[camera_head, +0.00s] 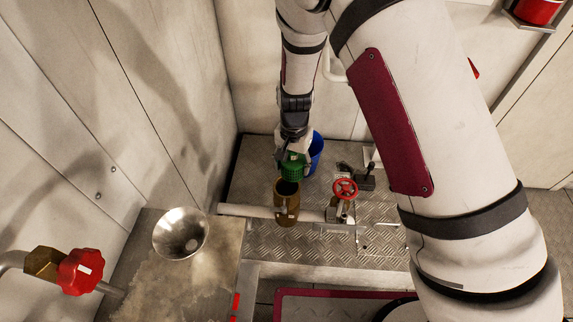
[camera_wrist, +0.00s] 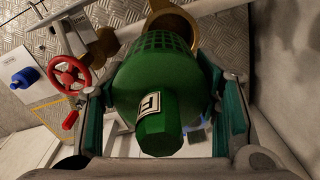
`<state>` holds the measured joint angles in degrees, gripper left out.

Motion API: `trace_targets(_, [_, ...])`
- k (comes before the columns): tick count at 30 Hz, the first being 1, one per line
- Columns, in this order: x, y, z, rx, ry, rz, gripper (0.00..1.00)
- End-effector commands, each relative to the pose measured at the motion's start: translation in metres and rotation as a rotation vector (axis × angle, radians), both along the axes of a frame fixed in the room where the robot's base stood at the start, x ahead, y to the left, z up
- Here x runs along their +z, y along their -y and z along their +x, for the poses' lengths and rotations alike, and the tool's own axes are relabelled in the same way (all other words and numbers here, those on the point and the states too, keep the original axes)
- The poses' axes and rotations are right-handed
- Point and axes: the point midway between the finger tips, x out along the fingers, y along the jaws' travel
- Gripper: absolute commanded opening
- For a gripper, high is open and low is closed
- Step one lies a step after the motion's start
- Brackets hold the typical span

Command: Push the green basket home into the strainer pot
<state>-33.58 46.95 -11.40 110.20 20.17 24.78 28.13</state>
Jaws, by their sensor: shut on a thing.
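My gripper (camera_head: 296,150) is shut on the green basket (camera_head: 291,170), and it points down over the deck plate. In the wrist view the basket's mesh side (camera_wrist: 165,42) and its green knob with a white label show between the two fingers. The brass strainer pot (camera_head: 286,204) stands upright on the pipe, with its dark open mouth facing up. The basket is above the mouth and slightly to the right of its middle in the head view. The pot's rim (camera_wrist: 183,20) shows beyond the basket in the wrist view. The basket hides part of the mouth.
A red handwheel valve (camera_head: 345,188) stands just right of the pot. A blue bucket (camera_head: 316,152) is behind my gripper. A metal funnel (camera_head: 180,233) sits on the bench at the left, near a red-capped brass valve (camera_head: 80,272). Walls close in at left and back.

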Motion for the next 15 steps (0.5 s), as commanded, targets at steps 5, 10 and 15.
trace_targets(5, [-0.0006,-0.0166,0.0014,-0.029,0.001,0.000,0.36])
trace_targets(10, [0.0003,-0.0170,0.0010,-0.031,0.001,0.000,0.36])
trace_targets(15, [0.0003,-0.0167,0.0008,-0.028,0.001,0.000,0.36])
